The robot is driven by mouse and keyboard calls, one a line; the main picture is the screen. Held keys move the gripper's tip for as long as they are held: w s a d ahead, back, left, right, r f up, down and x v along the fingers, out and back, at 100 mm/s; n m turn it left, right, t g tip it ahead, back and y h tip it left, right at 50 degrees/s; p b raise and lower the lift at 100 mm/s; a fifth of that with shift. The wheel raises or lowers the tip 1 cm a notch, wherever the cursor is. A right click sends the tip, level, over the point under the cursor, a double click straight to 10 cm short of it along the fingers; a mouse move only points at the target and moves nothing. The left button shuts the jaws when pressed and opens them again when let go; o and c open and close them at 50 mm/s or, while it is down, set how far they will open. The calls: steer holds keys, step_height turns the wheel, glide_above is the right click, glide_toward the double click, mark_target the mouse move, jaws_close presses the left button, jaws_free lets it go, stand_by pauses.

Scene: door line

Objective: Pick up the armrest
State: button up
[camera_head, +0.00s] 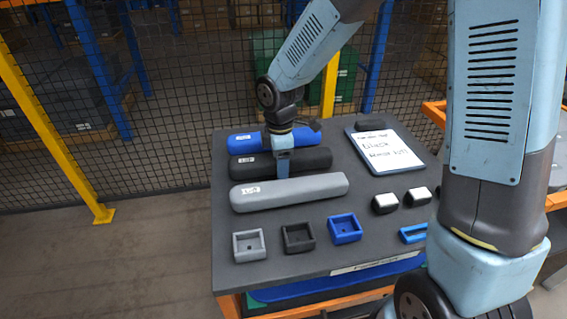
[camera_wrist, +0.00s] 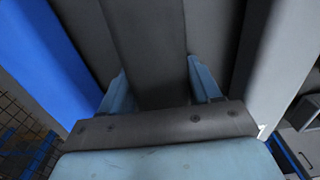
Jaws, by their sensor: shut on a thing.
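Three long rounded armrests lie side by side on the dark table top: a blue armrest (camera_head: 243,143) at the back, a black armrest (camera_head: 250,168) in the middle and a grey armrest (camera_head: 260,192) in front. My gripper (camera_head: 283,172) reaches down over the black armrest and is shut on it near its middle. In the wrist view the black armrest (camera_wrist: 146,45) runs between the two fingers of my gripper (camera_wrist: 161,88). The blue armrest (camera_wrist: 45,55) shows at left there and the grey armrest (camera_wrist: 290,65) at right. I cannot tell whether the black armrest touches the table.
The table (camera_head: 300,220) also holds a grey tray (camera_head: 249,257), a black tray (camera_head: 298,248), a blue tray (camera_head: 345,240), small black-and-white blocks (camera_head: 385,203) and a clipboard (camera_head: 388,168) with handwriting. A mesh fence (camera_head: 160,130) stands behind. Bare floor (camera_head: 120,260) lies to the left.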

steer(key=c, duration=0.6)
steer(key=shift+o, duration=0.2)
steer(key=shift+r, duration=0.1)
steer(key=shift+r, duration=0.2)
steer(key=r, duration=0.3)
steer(key=shift+d+r, duration=0.3)
steer(key=shift+r, duration=0.1)
steer(key=s+d+r, duration=0.5)
steer(key=d+r, duration=0.4)
steer(key=d, duration=0.3)
steer(key=shift+d, duration=0.3)
